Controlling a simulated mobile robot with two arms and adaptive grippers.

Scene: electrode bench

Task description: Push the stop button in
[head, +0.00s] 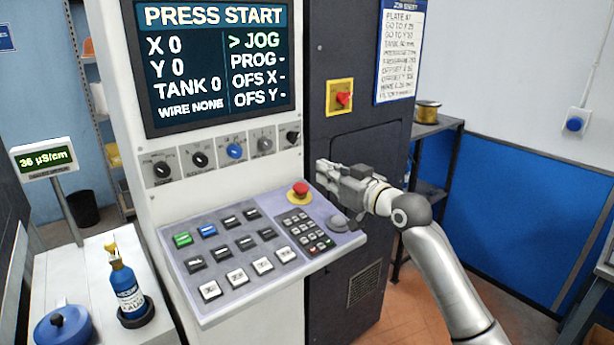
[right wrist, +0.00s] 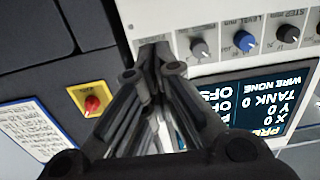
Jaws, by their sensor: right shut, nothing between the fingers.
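The stop button (head: 300,188) is a red mushroom head on a yellow base, at the upper right of the sloping key panel (head: 215,305). It appears raised, but I cannot tell its exact travel. My right gripper (head: 322,172) is shut and empty, just right of the button and a little above it in the picture; a small gap shows between them. In the right wrist view, its closed fingers (right wrist: 154,58) point at the console, and the stop button is not visible there. My left gripper is in no view.
Beside the button are a keypad (head: 305,230), a grey knob (head: 338,222) and a row of dials (head: 235,152). A red rotary switch on a yellow plate (head: 340,98) is on the dark cabinet behind. A blue bottle (head: 127,290) stands on the left bench.

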